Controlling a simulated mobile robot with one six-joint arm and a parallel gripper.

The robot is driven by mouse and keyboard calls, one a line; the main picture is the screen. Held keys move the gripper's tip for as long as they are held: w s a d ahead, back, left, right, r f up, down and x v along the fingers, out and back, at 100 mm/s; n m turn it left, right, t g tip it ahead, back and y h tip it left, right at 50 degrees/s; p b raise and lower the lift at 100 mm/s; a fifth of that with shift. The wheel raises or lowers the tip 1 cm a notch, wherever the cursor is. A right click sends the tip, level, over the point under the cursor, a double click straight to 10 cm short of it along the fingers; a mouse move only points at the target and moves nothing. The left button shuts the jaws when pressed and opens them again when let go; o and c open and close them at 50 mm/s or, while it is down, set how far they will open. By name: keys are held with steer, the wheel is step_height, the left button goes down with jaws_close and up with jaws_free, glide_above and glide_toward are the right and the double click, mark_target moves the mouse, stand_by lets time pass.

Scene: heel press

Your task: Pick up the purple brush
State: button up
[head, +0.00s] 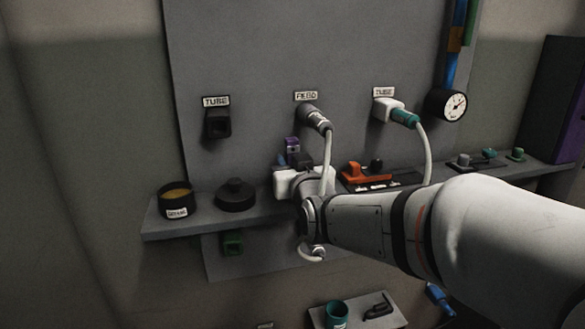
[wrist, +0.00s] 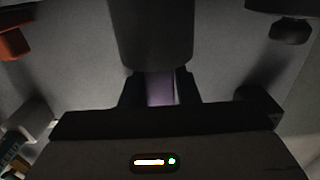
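The purple brush (head: 292,144) shows in the head view as a small purple piece just above my gripper, in front of the grey wall panel. In the wrist view a purple strip of the brush (wrist: 160,89) lies between the two dark fingers of my gripper (wrist: 160,92). The fingers sit close against both its sides, so the gripper looks shut on it. A dark cylinder (wrist: 150,35) adjoins the purple strip; I cannot tell whether it is part of the brush or a holder. In the head view my gripper (head: 290,170) hides the brush's lower part.
A shelf (head: 160,229) carries a labelled tin (head: 176,199), a black knobbed pot (head: 235,196) and an orange object (head: 366,174). A feed plug with a white cable (head: 327,160) hangs close to my gripper. A teal-ended plug (head: 405,118) is farther right.

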steer(key=c, duration=0.5)
steer(key=shift+r, duration=0.1)
steer(key=shift+c, duration=0.2)
